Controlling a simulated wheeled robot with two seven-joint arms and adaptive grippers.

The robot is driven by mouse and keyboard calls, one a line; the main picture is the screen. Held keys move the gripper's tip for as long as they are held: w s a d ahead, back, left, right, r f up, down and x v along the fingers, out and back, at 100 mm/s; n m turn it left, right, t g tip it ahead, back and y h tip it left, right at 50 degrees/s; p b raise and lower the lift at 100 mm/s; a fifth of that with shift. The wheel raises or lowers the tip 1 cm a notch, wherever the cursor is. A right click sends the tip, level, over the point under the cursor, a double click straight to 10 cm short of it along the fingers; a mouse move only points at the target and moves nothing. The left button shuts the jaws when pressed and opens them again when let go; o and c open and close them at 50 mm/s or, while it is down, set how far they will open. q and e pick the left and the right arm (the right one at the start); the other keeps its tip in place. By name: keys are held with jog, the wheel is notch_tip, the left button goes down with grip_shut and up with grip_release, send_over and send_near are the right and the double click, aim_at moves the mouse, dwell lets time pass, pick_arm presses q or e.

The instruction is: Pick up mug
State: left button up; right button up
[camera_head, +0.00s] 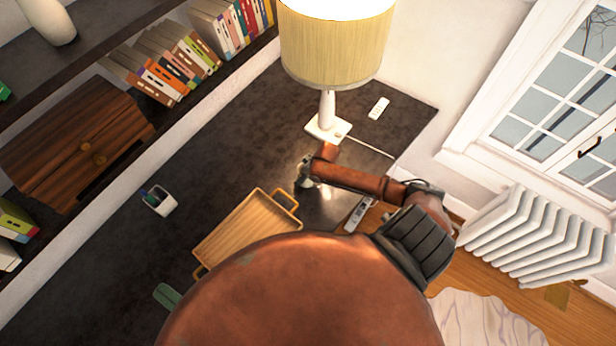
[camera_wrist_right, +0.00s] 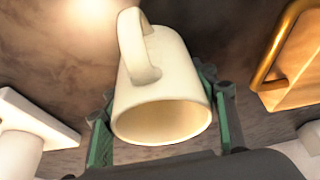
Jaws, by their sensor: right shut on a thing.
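A cream mug (camera_wrist_right: 160,95) fills the middle of the right wrist view, its mouth towards the camera and its handle on the upper left. The green fingers of my right gripper (camera_wrist_right: 160,128) are on either side of it, shut on it. In the head view my right gripper (camera_head: 305,172) is over the dark desk (camera_head: 235,150), between the lamp and the wooden tray. The mug is mostly hidden there. I cannot tell whether it touches the desk.
A lamp (camera_head: 335,45) stands behind my right gripper, its white base (camera_wrist_right: 40,120) close by. A wooden tray (camera_head: 235,235) with handles lies to the left. A pen cup (camera_head: 158,200), a remote (camera_head: 358,214) and a white remote (camera_head: 378,108) are also on the desk.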

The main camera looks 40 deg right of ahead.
jog(key=c, duration=0.5)
jog(key=shift+o, duration=0.2)
jog(key=shift+r, duration=0.1)
